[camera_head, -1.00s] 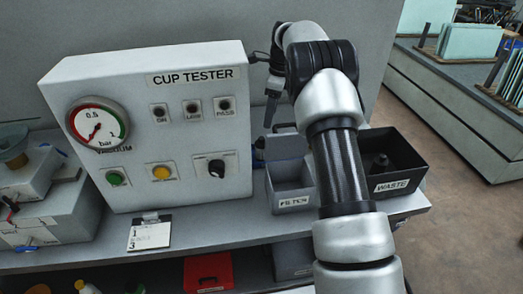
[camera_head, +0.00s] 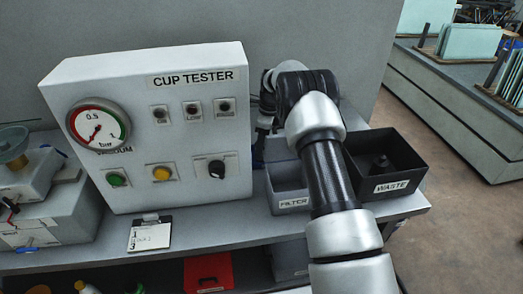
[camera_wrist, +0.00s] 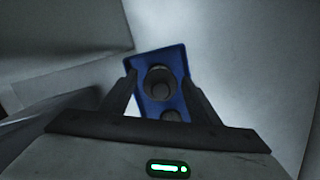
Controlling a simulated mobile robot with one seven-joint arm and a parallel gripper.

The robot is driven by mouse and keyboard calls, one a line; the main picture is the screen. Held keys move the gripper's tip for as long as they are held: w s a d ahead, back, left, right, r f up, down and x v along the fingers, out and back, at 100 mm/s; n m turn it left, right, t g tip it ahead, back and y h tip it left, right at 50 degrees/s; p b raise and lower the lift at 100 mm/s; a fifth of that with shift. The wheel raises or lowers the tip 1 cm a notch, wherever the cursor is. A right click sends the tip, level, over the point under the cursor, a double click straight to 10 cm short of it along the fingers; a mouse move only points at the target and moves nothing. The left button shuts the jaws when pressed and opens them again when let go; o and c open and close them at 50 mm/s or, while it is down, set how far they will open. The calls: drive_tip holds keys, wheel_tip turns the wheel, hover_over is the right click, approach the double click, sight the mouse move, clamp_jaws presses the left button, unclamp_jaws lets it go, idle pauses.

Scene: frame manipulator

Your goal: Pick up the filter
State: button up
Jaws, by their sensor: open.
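In the wrist view a blue holder (camera_wrist: 148,60) lies ahead of my gripper (camera_wrist: 160,80). A dark round piece with a lighter top (camera_wrist: 160,76), which looks like the filter, stands in the holder. A second, smaller dark round part (camera_wrist: 171,115) shows nearer to me. My gripper is open. Its two fingers show on either side of the round piece, and contact is not visible. In the head view my gripper is largely hidden behind my arm and the cup tester. A bit of the blue holder (camera_head: 277,148) shows behind the grey bin labelled FILTER (camera_head: 293,203).
The white cup tester (camera_head: 135,140) stands close to the left of my arm. A black WASTE bin (camera_head: 400,184), with a dark object in it, stands at the right. A card on a clip (camera_head: 150,234) lies in front of the tester. The bench (camera_head: 230,228) has a clear front strip.

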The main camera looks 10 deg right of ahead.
drive_tip(key=c, duration=1.2)
